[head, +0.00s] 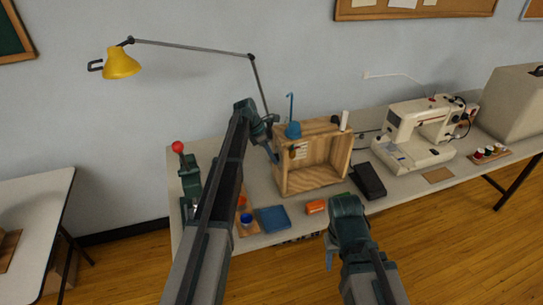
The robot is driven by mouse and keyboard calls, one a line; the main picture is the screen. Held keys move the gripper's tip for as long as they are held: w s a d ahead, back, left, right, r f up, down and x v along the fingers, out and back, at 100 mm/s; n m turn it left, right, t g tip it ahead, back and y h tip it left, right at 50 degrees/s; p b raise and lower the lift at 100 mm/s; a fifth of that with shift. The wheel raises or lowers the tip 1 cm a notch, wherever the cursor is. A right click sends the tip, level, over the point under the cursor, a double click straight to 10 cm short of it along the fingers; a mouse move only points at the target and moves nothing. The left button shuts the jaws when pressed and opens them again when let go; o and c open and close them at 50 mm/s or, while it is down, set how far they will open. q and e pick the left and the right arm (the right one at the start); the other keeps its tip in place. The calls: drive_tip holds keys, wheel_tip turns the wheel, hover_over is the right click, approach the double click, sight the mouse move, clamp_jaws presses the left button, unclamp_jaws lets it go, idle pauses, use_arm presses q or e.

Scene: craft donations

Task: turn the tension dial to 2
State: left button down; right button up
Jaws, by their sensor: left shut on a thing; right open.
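The wooden crate (325,178) stands on the table with its open side facing front right. A small pale label (300,147) is on its left face, with a small orange-yellow spot below it. My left gripper (275,155) is at the left edge of this face and is shut. It appears to be closed on the tension dial there, but the fingers hide the dial, and its numbers and setting cannot be read. My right gripper (330,252) is open and empty, low in front of the table's front edge, well away from the crate.
A blue spouted can (293,130) and a white spool (344,121) are on the crate. A blue square (272,219), an orange block (316,207) and a black pouch (368,180) lie in front. A sewing machine (418,135) stands right. A yellow lamp (121,63) hangs left.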

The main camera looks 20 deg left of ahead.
use_arm(q)
drive_tip(key=shift+s, duration=0.1)
drive_tip(key=shift+s+d+f+m+t+y+b, duration=0.2)
drive_tip(key=shift+m+t+y+b, duration=0.25)
drive_tip(key=shift+t+y+b, duration=1.05)
drive_tip(key=shift+s+d+f+m+t+y+b, duration=0.1)
drive_tip(key=shift+s+m+t+y+b, duration=0.4)
drive_tip(key=shift+t+b, duration=1.7)
drive_tip(key=shift+s+d+f+m+t+y+b, duration=0.15)
drive_tip(key=shift+m+t+y+b, duration=0.3)
drive_tip(key=shift+t+y+b, duration=1.3)
drive_tip(key=shift+w+t+h, duration=0.1)
drive_tip(key=shift+t+h, duration=0.15)
drive_tip(key=shift+h, duration=0.1)
drive_tip(key=shift+c, duration=2.2)
unclamp_jaws()
